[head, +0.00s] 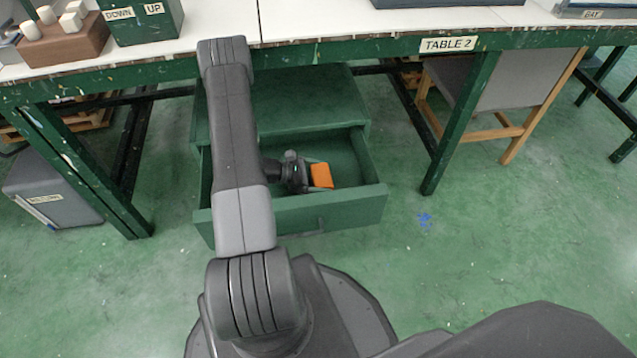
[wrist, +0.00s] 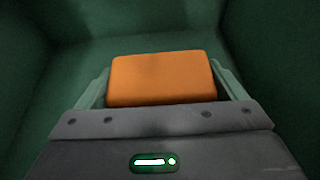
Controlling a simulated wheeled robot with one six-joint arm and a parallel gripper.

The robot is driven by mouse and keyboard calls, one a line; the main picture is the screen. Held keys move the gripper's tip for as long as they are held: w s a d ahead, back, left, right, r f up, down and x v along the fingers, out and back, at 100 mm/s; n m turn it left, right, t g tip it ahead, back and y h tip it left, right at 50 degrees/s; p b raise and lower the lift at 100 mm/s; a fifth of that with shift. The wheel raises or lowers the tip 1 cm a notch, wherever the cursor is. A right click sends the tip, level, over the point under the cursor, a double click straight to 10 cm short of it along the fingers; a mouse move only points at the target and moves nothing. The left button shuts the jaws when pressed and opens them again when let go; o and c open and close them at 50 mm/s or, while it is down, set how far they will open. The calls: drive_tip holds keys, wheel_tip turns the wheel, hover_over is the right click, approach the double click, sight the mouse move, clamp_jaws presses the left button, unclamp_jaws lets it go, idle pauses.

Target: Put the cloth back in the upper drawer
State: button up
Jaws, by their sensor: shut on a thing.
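The cloth (head: 321,176) is a folded orange block. It is inside the open upper drawer (head: 345,211) of the green cabinet under the table. My gripper (head: 319,177) reaches down into the drawer and is shut on the cloth. In the wrist view the cloth (wrist: 160,79) sits between my two fingers, with the drawer's green floor and walls around it. I cannot tell whether the cloth touches the drawer floor. My arm hides the left part of the drawer.
The green cabinet (head: 310,100) stands beneath the edge of the table labelled TABLE 2 (head: 400,48). A green table leg (head: 458,125) is to the right of the drawer. A grey bin (head: 50,190) stands at the left.

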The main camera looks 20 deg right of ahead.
drive_tip(key=shift+f, duration=1.2)
drive_tip(key=shift+b, duration=0.3)
drive_tip(key=shift+f, duration=0.2)
drive_tip(key=o, duration=0.8)
drive_tip(key=shift+r, duration=0.1)
drive_tip(key=shift+c, duration=0.2)
drive_tip(key=shift+r, duration=0.25)
drive_tip(key=p+v, duration=0.3)
drive_tip(key=v, duration=0.9)
drive_tip(key=shift+f+p, duration=0.15)
drive_tip(key=shift+p, duration=0.15)
